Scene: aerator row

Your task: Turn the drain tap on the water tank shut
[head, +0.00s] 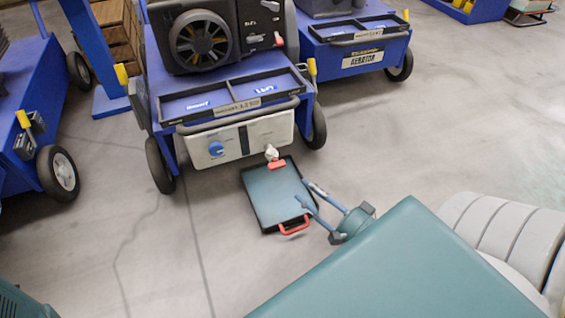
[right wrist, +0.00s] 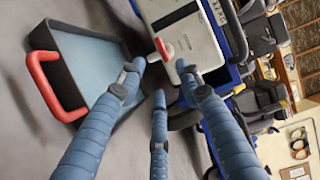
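The water tank (head: 240,138) is a white box with a blue knob, low on the front of the middle blue cart. Its white drain tap (head: 271,152) with a red lever (head: 277,164) sticks out at the lower right. In the right wrist view the red lever (right wrist: 163,47) lies just beyond the fingertips, against the white tank (right wrist: 190,38). My right gripper (head: 304,192) is open and empty, a little in front of the tap; its spread fingers also show in the right wrist view (right wrist: 161,75). I cannot tell whether water runs. My left gripper is out of view.
A dark tray (head: 262,222) with a red handle (head: 294,226) and a light blue inside lies on the floor below the tap. Other blue carts stand at left (head: 38,110) and right (head: 350,45). The floor to the right is clear.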

